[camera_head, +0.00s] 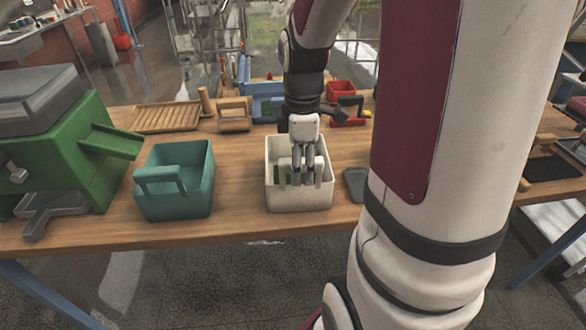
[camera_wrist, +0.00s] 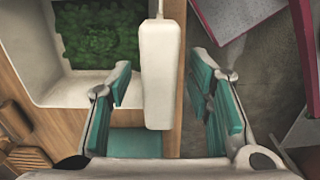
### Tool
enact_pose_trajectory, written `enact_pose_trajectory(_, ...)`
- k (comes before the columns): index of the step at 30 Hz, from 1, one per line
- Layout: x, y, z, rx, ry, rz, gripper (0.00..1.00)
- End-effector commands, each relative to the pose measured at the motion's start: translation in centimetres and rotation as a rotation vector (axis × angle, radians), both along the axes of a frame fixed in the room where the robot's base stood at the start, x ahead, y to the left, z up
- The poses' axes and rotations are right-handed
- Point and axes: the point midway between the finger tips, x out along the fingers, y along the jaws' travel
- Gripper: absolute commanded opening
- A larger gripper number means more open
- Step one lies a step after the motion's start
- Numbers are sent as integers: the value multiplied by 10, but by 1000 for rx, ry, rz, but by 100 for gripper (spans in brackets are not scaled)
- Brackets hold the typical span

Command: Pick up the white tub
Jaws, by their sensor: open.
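The white tub (camera_head: 299,201) stands upright on the wooden table, near its front edge, with green material inside. In the wrist view its pale inner wall (camera_wrist: 28,60) and the dark green leafy-looking contents (camera_wrist: 100,35) show at upper left. My gripper (camera_head: 303,180) points down over the front part of the tub. In the wrist view my gripper (camera_wrist: 161,82) is open, with one teal-padded finger on each side of the tub's white handle (camera_wrist: 157,75). Gaps show between handle and pads; I cannot tell the exact height between them.
A teal tub (camera_head: 190,195) with a handle stands to the left. A green machine (camera_head: 75,150) with a chute is further left. A small dark grey object (camera_head: 355,184) lies close right of the white tub. A wooden rack (camera_head: 168,117) and red bin (camera_head: 341,91) are behind.

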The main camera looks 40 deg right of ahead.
Motion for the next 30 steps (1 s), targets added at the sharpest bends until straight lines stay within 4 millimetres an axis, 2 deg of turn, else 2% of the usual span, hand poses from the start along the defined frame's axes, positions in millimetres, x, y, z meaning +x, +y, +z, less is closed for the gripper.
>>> enact_pose_trajectory(4, 0, 0, 0, -1, -1, 0, 44)
enact_pose_trajectory(10, 0, 0, 1, -1, -1, 0, 0)
enact_pose_trajectory(23, 1, 0, 2, -2, -2, 0, 0)
enact_pose_trajectory(30, 1, -1, 21, -3, -5, 0, 0)
